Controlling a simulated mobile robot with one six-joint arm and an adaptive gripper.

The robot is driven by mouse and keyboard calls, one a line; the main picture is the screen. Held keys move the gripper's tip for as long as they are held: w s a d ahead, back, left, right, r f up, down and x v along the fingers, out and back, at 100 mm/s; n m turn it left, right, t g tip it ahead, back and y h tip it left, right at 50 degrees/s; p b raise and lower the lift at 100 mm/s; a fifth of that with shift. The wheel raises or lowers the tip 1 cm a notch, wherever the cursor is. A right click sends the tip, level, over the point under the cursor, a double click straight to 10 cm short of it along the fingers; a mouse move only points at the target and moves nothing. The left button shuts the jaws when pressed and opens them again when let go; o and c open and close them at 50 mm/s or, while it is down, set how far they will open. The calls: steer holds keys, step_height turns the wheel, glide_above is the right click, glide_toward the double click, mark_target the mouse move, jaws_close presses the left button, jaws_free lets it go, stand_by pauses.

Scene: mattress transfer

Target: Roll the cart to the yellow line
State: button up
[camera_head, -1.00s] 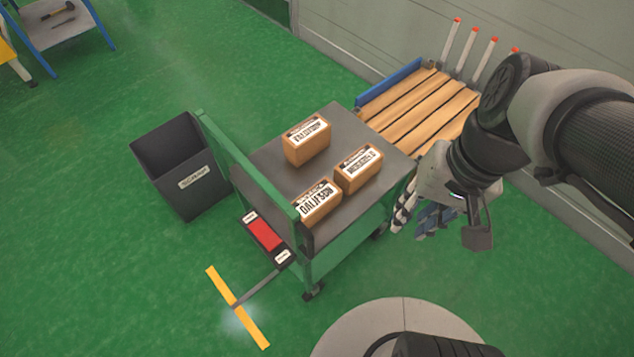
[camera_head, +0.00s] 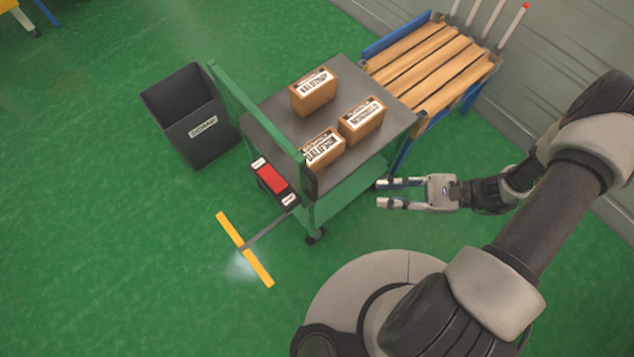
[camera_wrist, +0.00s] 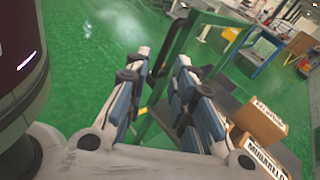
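The green cart (camera_head: 272,128) with a dark grey top stands in the middle of the head view. Three brown labelled boxes, the left one (camera_head: 314,91), the right one (camera_head: 361,121) and the front one (camera_head: 324,149), sit on its top. A green upright frame (camera_head: 250,108) rises at its left end. The yellow line (camera_head: 231,229) lies on the floor to the lower left, apart from the cart. My gripper (camera_head: 381,193) is open and empty beside the cart's lower right side. In the wrist view its fingers (camera_wrist: 163,58) are spread, with green cart framing beyond them.
A black bin (camera_head: 190,120) stands left of the cart. A red and black box (camera_head: 271,179) is at the cart's left end, near a grey strip (camera_head: 268,230). A slatted wooden rack (camera_head: 420,65) stands behind at the right, near the wall.

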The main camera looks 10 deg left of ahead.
step_height(320, 180, down, 4)
steer(key=s+m+t+y, duration=0.2)
steer(key=m+t, duration=0.1)
steer(key=m, duration=0.1)
steer(key=b, duration=0.2)
glide_toward(314, 188)
steer(key=a, duration=0.3)
steer(key=w+a+f, duration=0.1)
steer(key=a, duration=0.2)
steer(key=w+a, duration=0.1)
steer(key=a, duration=0.3)
steer(key=shift+f, duration=0.35)
steer(key=shift+c, duration=0.2)
jaws_close()
